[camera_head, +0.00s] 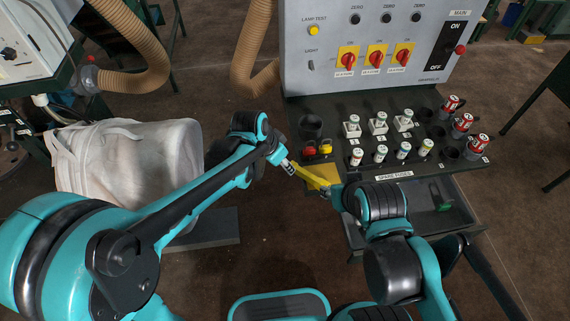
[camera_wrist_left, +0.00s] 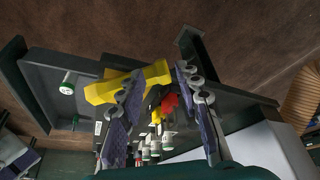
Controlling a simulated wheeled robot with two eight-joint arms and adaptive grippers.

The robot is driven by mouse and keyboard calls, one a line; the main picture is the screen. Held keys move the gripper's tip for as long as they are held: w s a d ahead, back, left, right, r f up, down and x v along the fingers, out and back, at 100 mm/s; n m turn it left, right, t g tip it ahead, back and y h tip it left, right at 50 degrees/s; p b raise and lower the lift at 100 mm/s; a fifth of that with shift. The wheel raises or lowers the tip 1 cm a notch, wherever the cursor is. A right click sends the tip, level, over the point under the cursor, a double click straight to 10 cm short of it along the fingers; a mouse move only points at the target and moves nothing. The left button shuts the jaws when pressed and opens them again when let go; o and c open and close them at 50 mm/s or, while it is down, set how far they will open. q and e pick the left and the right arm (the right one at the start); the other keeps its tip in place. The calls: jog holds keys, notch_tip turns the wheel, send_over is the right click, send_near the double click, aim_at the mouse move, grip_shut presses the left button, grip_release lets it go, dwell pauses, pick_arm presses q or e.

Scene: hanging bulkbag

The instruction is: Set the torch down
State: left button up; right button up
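The yellow torch (camera_head: 308,175) lies slanted over a yellow pad (camera_head: 327,170) at the left front of the dark console shelf. I cannot tell whether it touches the pad. My left gripper (camera_head: 288,166) is at the torch's upper left end. In the left wrist view its two fingers (camera_wrist_left: 160,72) stand apart, and the torch (camera_wrist_left: 128,83) shows beyond them, partly covered by the left finger. My right gripper (camera_head: 332,190) is at the torch's lower right end. Its fingers are mostly hidden by my wrist, so its grip is unclear.
Red and yellow plugs (camera_head: 318,149) sit just behind the pad. Several fuses (camera_head: 379,123) stand on the shelf to the right, with red-topped ones (camera_head: 462,123) at the far right. An open drawer (camera_head: 440,195) is below. A white bulk bag (camera_head: 130,160) is at left.

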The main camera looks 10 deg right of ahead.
pick_arm(q)
jog(key=p+v, duration=0.3)
jog(key=v, duration=0.7)
jog(key=s+a+n+t+y, duration=0.1)
jog(key=s+a+n, duration=0.2)
jog(key=a, duration=0.4)
jog(key=s+a+n+t+y, duration=0.1)
jog(key=s+a+n+t, duration=0.1)
jog(key=s+a+n, duration=0.2)
jog(key=s+a+r+n+t+y, duration=0.1)
jog(key=s+a+n, duration=0.2)
jog(key=a, duration=0.7)
jog(key=shift+s+t+y, duration=0.3)
jog(key=shift+s, duration=0.75)
